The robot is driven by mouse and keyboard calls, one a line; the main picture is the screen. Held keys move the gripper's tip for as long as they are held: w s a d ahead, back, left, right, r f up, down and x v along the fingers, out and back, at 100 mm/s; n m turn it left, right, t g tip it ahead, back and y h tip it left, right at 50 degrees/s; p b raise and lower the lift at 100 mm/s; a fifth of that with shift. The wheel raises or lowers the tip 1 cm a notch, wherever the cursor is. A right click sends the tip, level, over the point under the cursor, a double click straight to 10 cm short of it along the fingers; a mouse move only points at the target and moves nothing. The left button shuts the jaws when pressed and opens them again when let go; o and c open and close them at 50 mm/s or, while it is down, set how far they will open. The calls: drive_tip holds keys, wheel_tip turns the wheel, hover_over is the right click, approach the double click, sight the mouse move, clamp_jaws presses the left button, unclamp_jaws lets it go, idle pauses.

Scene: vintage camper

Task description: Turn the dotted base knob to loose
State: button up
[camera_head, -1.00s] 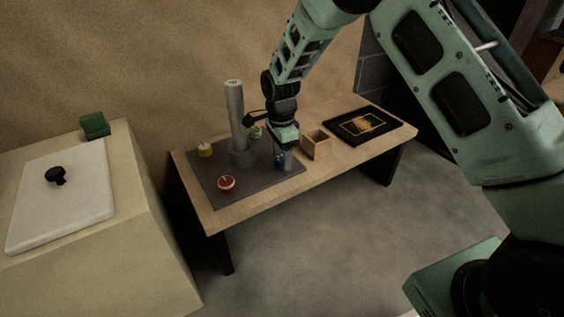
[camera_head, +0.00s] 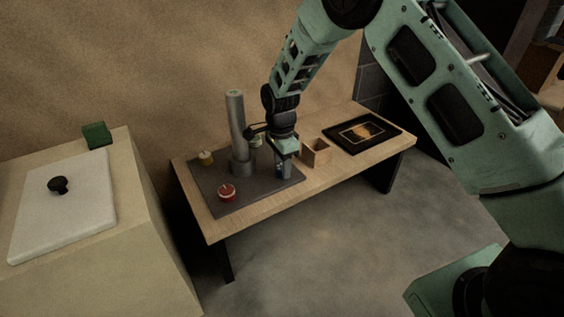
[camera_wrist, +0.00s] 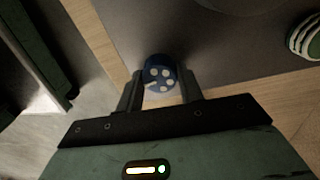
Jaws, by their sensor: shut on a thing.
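The dotted knob is a blue round cap with white dots (camera_wrist: 160,76), seen from above in the wrist view. It stands at the right front part of a dark grey base plate (camera_head: 215,197) with a grey upright column (camera_head: 236,130). My gripper (camera_wrist: 160,88) points down at it, one finger on each side, shut on the knob. In the head view my gripper (camera_head: 283,171) hides most of this knob. The knob's setting marks cannot be read.
A small wooden box (camera_head: 316,152) is close right of my gripper. A framed dark panel (camera_head: 362,133) lies farther right.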

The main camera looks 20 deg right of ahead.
drive_tip(key=n+p, duration=0.1)
drive_tip(key=p, duration=0.1)
drive_tip(key=n+p, duration=0.2)
drive_tip(key=p, duration=0.1)
drive_tip(key=shift+s+r, duration=0.1)
drive_tip(key=shift+r, duration=0.25)
drive_tip(key=n+p, duration=0.5)
drive_tip(key=p, duration=0.1)
drive_tip(key=shift+f+n, duration=0.1)
drive_tip(key=shift+n, duration=0.2)
drive_tip(key=n+p, duration=0.3)
drive_tip(key=n, duration=0.1)
drive_tip(key=shift+n+h, duration=0.3)
drive_tip(key=n+p, duration=0.2)
drive_tip(key=n, duration=0.2)
drive_tip(key=shift+f+t+p, duration=0.1)
drive_tip(key=shift+t+p, duration=0.2)
drive_tip(key=shift+p, duration=0.05)
drive_tip(key=n+p, duration=0.1)
drive_tip(key=n, duration=0.4)
drive_tip(key=shift+p, duration=0.4)
drive_tip(key=n+p, duration=0.1)
drive_tip(key=n, duration=0.3)
drive_tip(key=shift+f+n, duration=0.1)
drive_tip(key=shift+n, duration=0.2)
drive_tip(key=n+p, duration=0.1)
drive_tip(key=n, duration=0.3)
drive_tip(key=shift+t, duration=0.3)
drive_tip(key=shift+n, duration=2.1)
